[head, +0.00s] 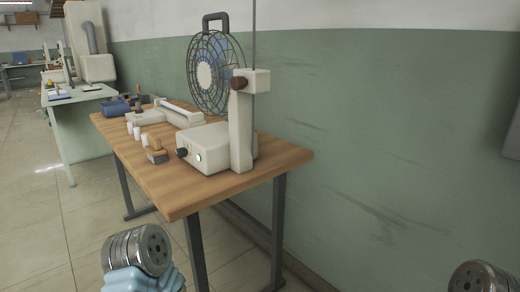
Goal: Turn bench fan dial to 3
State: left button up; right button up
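A bench fan (210,75) with a round dark wire cage and a top handle stands toward the back of a wooden table. A white box (210,142) with a tall post stands in front of it and hides its lower part. I cannot tell whether this knob is the fan's dial, and no numbers are readable. Only metal, rounded parts of my arms show at the bottom edge; neither gripper's fingers are in view, and both arms are apart from the table.
The wooden table (190,195) also holds several white cups, a wooden block (156,152), a long white device (178,115) and a blue object (116,108). A green wall stands right behind it. A pale bench (65,125) is at far left. Floor in front is clear.

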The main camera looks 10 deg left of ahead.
aim_at(181, 153)
jog(key=z, duration=2.85)
jog(key=k+j+z, duration=0.1)
jog(key=k+z, duration=0.15)
jog(key=k, duration=0.35)
jog(key=k+z, duration=0.25)
jog(key=k, duration=0.3)
jog(key=k+l+z, duration=0.25)
jog(key=k, duration=0.35)
jog(key=k+j+z, duration=0.15)
jog(key=k+z, duration=0.3)
jog(key=k, duration=0.5)
jog(key=k+l+z, duration=0.15)
jog(key=k+z, duration=0.25)
jog(key=k, duration=0.6)
